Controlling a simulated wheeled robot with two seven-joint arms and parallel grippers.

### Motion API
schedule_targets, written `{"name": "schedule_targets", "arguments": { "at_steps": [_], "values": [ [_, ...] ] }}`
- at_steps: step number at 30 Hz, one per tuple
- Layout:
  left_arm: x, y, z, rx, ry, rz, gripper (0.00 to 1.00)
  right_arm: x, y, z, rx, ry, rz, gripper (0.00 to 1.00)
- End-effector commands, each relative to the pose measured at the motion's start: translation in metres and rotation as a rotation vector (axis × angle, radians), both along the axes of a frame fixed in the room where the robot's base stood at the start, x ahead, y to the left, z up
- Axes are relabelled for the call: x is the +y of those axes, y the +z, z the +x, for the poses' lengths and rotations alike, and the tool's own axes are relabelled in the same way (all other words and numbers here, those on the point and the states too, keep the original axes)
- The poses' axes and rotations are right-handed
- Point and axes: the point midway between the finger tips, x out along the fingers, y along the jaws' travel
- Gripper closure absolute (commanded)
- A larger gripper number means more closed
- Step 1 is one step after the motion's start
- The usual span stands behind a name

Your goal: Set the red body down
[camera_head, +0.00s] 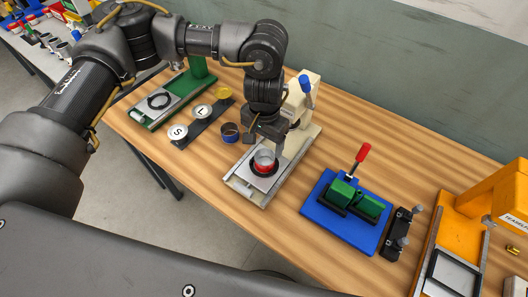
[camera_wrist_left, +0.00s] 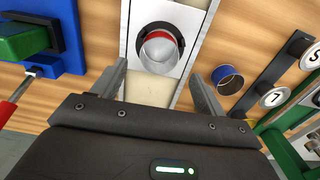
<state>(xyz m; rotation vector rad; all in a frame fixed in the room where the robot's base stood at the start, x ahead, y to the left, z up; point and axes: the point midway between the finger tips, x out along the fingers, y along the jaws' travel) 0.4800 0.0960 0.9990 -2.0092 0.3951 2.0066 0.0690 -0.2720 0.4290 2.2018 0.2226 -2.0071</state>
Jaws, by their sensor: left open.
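The red body (camera_head: 265,163), a short open tin cylinder with a red band, stands in a dark ring on the plate of the cream press (camera_head: 302,97). It also shows in the left wrist view (camera_wrist_left: 158,50), where its open end and red wall are visible. My left gripper (camera_head: 264,138) is just beside and above it. In the left wrist view its two fingers (camera_wrist_left: 156,72) are spread apart with nothing between the tips. The body is apart from both fingers in that view. My right gripper is in neither view.
A blue-banded body (camera_head: 229,132) stands left of the press. A black rack with lettered discs (camera_head: 203,112) and a green press (camera_head: 150,112) lie farther left. A blue fixture (camera_head: 325,222) with a red-handled lever and an orange press (camera_head: 450,232) are right.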

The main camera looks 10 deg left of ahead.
Motion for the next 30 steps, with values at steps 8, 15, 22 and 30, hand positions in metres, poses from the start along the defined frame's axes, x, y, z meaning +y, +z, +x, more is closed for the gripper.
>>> {"name": "schedule_targets", "arguments": {
  "at_steps": [8, 15, 22, 30],
  "values": [
    [0.000, 0.039, 0.000, -0.001, 0.000, 0.001, 0.27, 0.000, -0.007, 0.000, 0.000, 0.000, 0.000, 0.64],
    [0.000, 0.047, -0.001, 0.002, 0.000, 0.001, 0.27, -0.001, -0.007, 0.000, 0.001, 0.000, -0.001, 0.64],
    [0.000, 0.046, 0.000, 0.001, 0.000, 0.000, 0.27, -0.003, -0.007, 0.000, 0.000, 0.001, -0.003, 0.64],
    [-0.001, 0.046, 0.000, 0.001, -0.001, 0.000, 0.27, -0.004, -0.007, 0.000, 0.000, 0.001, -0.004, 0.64]
  ]
}}
